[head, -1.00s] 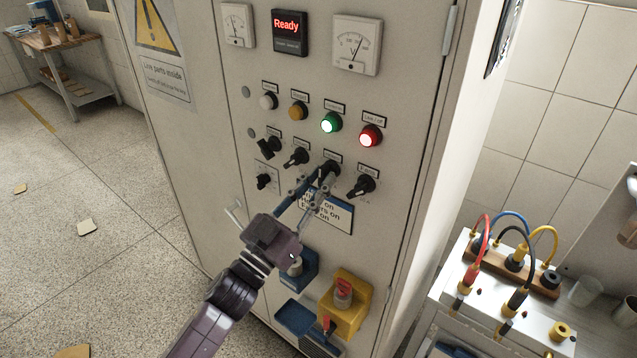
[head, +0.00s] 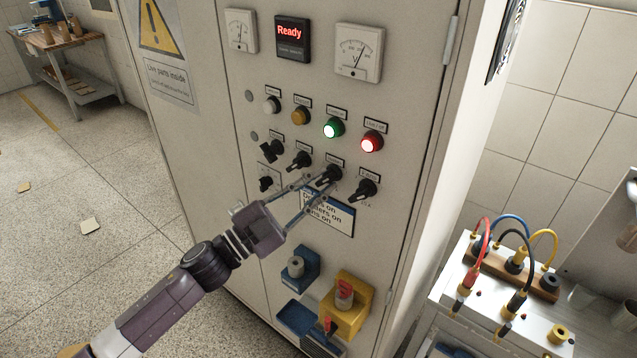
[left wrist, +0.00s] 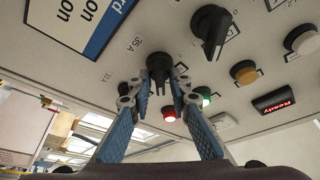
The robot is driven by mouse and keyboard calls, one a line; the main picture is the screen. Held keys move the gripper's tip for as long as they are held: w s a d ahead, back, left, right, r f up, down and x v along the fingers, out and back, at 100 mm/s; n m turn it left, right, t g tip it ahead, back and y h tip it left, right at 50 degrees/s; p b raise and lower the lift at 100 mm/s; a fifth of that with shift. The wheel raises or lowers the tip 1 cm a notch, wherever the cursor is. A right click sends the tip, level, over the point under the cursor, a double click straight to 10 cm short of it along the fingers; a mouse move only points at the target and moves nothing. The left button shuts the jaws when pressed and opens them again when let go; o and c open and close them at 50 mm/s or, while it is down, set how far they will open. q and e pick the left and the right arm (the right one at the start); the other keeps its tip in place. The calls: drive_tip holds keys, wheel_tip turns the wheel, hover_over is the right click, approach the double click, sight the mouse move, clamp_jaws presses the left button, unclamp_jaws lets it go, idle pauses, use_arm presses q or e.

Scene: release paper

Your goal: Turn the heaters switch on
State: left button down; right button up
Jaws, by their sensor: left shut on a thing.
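The tall grey cabinet carries a row of black rotary knobs below its lamps. My left gripper (head: 325,181) reaches up from the lower left to the third knob from the left (head: 329,173). Its fingers are closed on that knob. In the left wrist view the fingertips (left wrist: 154,88) sit on either side of the black knob (left wrist: 158,66), which has a "35 A" mark beside it. The small labels above the knobs are too small to read. A blue-and-white sign (head: 330,214) below is partly covered by the fingers. My right gripper is not in view.
The neighbouring knobs (head: 299,161) and (head: 363,190) are close on both sides. Above are white, amber, lit green (head: 334,128) and lit red (head: 372,141) lamps and a "Ready" display (head: 292,38). Blue and yellow lockout boxes (head: 346,306) stick out below. A cabled bench (head: 470,290) stands right.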

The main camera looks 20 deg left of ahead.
use_arm(q)
drive_tip(key=shift+m, duration=0.3)
drive_tip(key=c, duration=2)
unclamp_jaws()
drive_tip(key=shift+c, duration=0.2)
drive_tip(key=shift+s+a+f, duration=0.1)
drive_tip(key=v, duration=1.1)
drive_tip(key=shift+s+a, duration=0.25)
drive_tip(key=shift+a, duration=0.05)
